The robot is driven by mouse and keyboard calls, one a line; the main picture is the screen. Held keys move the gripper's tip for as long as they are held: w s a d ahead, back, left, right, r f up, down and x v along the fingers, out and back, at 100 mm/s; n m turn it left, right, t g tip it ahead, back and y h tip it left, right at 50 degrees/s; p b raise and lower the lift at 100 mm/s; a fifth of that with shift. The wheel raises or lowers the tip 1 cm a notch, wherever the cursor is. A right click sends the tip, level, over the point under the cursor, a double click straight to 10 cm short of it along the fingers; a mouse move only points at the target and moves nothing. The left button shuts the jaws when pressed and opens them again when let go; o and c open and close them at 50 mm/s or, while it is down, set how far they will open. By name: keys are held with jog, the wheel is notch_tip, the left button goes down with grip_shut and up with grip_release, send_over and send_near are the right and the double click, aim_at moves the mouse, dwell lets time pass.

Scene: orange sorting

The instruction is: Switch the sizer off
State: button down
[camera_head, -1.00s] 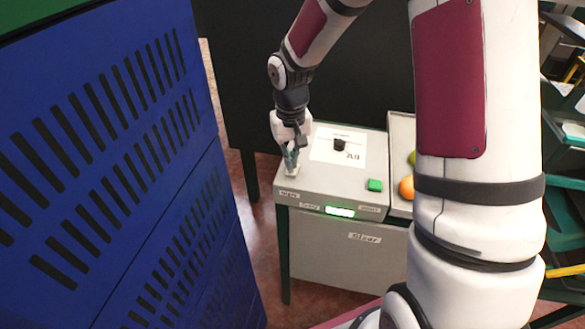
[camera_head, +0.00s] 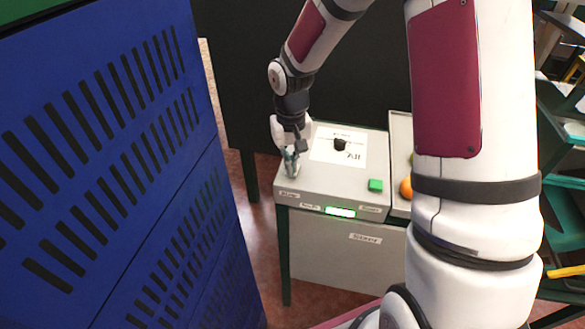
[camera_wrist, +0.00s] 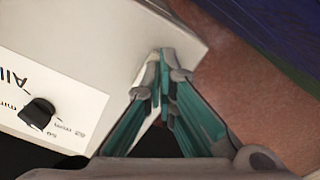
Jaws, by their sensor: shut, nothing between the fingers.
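The sizer (camera_head: 346,256) is a pale grey cabinet with a flat top. Its front edge has a lit green display (camera_head: 340,212). A black knob (camera_head: 340,145) sits on a white dial plate (camera_head: 322,150), and a green button (camera_head: 376,185) is at the right of the top. In the wrist view the knob (camera_wrist: 37,113) is at lower left. My gripper (camera_head: 291,163) is shut and empty at the top's left end. In the wrist view its fingertips (camera_wrist: 163,62) are together over the panel's edge. Any switch under the fingers is hidden; contact cannot be told.
A blue slotted cabinet (camera_head: 110,170) fills the left side, with a gap of floor (camera_head: 240,215) before the sizer. A dark panel (camera_head: 240,70) stands behind. A tray (camera_head: 400,130) with an orange fruit (camera_head: 406,188) adjoins the sizer's right, partly behind my arm.

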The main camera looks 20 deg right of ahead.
jog(key=shift+f, duration=0.4)
jog(key=shift+r, duration=0.1)
jog(key=shift+r+p, duration=1.25)
jog(key=shift+r, duration=2.15)
jog(key=shift+r, duration=0.25)
jog(key=s+r+t+h, duration=0.1)
jog(key=s+r, duration=0.4)
jog(key=r, duration=0.3)
jog(key=s+r+t, duration=0.2)
jog(key=s+r, duration=0.4)
jog(key=r, duration=0.2)
jog(key=s+r+t+y, duration=0.1)
jog(key=s+r, duration=0.4)
jog(key=s, duration=0.9)
jog(key=shift+s+r+n+t, duration=0.2)
jog(key=shift+n+t, duration=0.2)
jog(key=shift+t, duration=0.4)
